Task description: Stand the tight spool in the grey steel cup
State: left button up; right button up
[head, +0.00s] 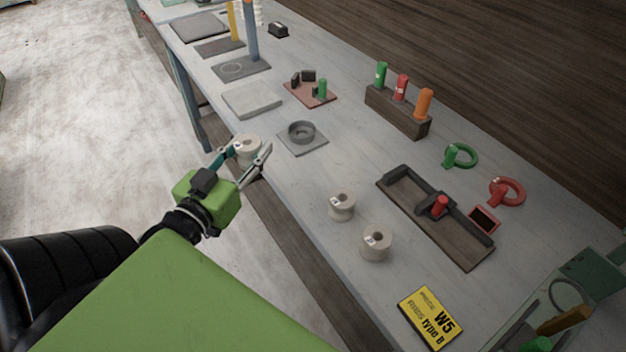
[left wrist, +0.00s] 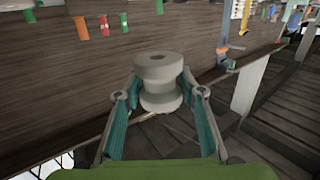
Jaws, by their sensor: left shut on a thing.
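My left gripper (head: 252,152) is shut on a pale spool (head: 247,144), near the table's left edge. In the left wrist view the spool (left wrist: 160,82) sits between the two fingers, roughly upright, with a hole in its top. The grey steel cup (head: 301,139) is a low round ring on a square grey plate, right of the held spool. It looks empty and apart from the spool. Two more pale spools, one (head: 342,207) and another (head: 376,244), stand on the table nearer to me. I cannot tell by eye which spool is the tight one. My right gripper is not in view.
A grey slab (head: 251,100) and a reddish plate (head: 310,95) with small blocks lie beyond the cup. A wooden rack (head: 397,113) of coloured pegs, a dark tray (head: 436,222) and a yellow sign (head: 431,317) are to the right. The table (head: 300,185) is clear between cup and spools.

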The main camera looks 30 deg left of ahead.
pick_arm(q)
jog(key=p, duration=0.1)
send_over(313, 181)
jog(key=s+a, duration=0.1)
notch_tip(313, 181, down, 8)
jog(key=shift+s+r, duration=0.1)
jog(key=shift+s, duration=0.05)
jog(key=shift+w+d+f, duration=0.2)
jog(key=shift+w+f, duration=0.1)
jog(key=shift+f, duration=0.2)
jog(key=f, duration=0.2)
jog(key=w+p, duration=0.1)
jog(key=shift+d+f, duration=0.3)
jog(key=shift+f, duration=0.55)
jog(key=shift+s, duration=0.1)
